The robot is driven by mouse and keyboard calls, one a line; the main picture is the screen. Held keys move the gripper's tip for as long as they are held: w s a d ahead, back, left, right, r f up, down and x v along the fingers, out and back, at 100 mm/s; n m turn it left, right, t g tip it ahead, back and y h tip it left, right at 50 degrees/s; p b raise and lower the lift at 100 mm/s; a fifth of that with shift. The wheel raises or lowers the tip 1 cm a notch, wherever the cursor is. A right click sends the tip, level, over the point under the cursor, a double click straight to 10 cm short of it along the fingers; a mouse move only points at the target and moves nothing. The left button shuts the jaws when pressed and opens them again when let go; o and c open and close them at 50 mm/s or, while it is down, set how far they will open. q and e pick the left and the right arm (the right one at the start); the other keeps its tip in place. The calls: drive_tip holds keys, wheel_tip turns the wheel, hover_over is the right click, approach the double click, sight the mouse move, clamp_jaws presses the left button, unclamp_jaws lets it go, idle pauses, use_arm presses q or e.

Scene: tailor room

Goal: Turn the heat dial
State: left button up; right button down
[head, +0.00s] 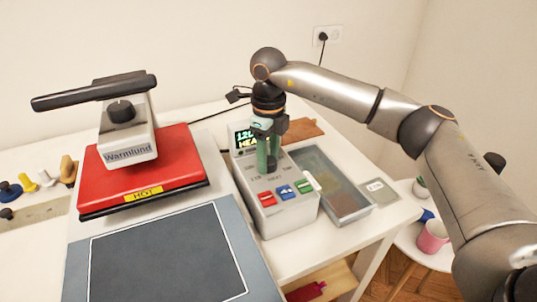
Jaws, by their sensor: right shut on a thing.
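The grey control box (292,217) stands on the white table, right of the heat press. It has a lit display (244,138) with green characters that seem to read 120 and HEAT, partly covered by my gripper. Red, blue and green buttons sit on its front slope. My right gripper (268,166) points down onto the box's top face, between display and buttons. Its green fingers are shut on the heat dial, which they hide almost wholly; I cannot tell its angle. My left gripper is not in view.
The red heat press (145,176), marked HOT, with a black handle (95,92), stands at left. A grey pad (165,255) lies in front. A clear-lidded tray (330,185) sits close right of the box. A pink mug (432,236) stands on a side table.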

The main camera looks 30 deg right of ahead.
sight(269, 160)
drive_tip(key=m+p, duration=0.1)
drive_tip(key=m, duration=0.5)
drive_tip(key=shift+r+m, duration=0.1)
drive_tip(key=shift+m, duration=0.2)
drive_tip(key=m, duration=0.6)
drive_tip(key=shift+p, duration=0.4)
drive_tip(key=shift+c, duration=1.8)
unclamp_jaws()
wheel_tip(269, 160, up, 12)
drive_tip(key=shift+r, duration=0.2)
